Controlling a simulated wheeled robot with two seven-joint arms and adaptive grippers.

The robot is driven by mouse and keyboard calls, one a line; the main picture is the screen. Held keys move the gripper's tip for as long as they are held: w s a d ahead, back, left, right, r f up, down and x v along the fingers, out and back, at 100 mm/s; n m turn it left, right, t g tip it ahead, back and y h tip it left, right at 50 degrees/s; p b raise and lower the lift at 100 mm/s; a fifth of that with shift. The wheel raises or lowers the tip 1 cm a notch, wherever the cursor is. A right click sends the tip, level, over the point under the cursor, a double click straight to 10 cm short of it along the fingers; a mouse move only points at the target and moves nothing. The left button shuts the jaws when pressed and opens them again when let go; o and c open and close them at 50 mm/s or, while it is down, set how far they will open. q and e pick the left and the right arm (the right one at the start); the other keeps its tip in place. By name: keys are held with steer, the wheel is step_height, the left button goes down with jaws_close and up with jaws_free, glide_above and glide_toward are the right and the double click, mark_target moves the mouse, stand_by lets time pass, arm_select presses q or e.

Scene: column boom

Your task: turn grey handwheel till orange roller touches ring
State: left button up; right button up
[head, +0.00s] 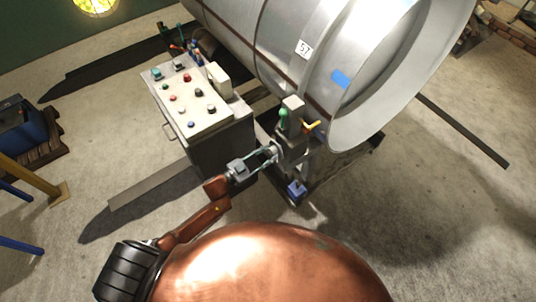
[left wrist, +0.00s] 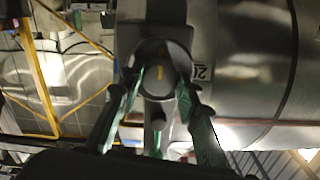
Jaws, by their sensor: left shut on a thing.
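My left gripper (head: 266,155) reaches up from the lower left to a small upright stand below the big steel cylinder. In the left wrist view its two green-padded fingers (left wrist: 161,82) lie on either side of the round grey handwheel (left wrist: 155,55), which has a small yellow mark, and are shut on it. In the head view the handwheel (head: 274,152) is mostly hidden by the fingers. An orange-yellow part (head: 311,126), seemingly the roller, sticks out from the stand near the cylinder's flared ring (head: 350,137). I cannot tell whether they touch. My right gripper is out of view.
A control box (head: 190,100) with several coloured buttons stands left of the stand. A green knob (head: 283,118) is on the stand and a blue block (head: 297,188) is at its foot. The floor at right is mostly clear.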

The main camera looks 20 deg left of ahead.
arm_select(q)
steer(key=o, duration=1)
steer(key=shift+o, duration=0.6)
steer(key=v, duration=1.2)
